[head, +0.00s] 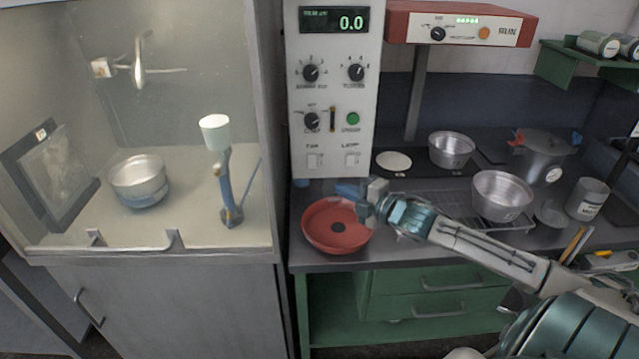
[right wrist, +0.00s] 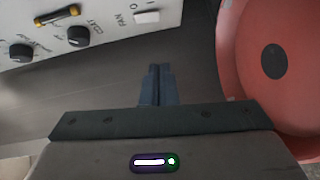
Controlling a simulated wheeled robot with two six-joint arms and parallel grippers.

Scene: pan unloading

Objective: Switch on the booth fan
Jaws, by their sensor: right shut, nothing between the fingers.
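The fan switch (head: 315,160) is a small white rocker at the lower left of the grey control panel (head: 333,85). It also shows in the right wrist view (right wrist: 147,17), at the panel's edge beside the FAN label; I cannot tell which way it is set. The booth (head: 150,130) is the glazed cabinet at the left. My right gripper (head: 347,189) is shut and empty, just below the panel and apart from the switch. My left gripper is not in view.
A similar lamp switch (head: 351,160) sits right of the fan switch, below knobs and a green button (head: 352,118). A red pan (head: 335,238) lies on the counter under my gripper. Metal pots (head: 502,194) and a wire rack stand to the right.

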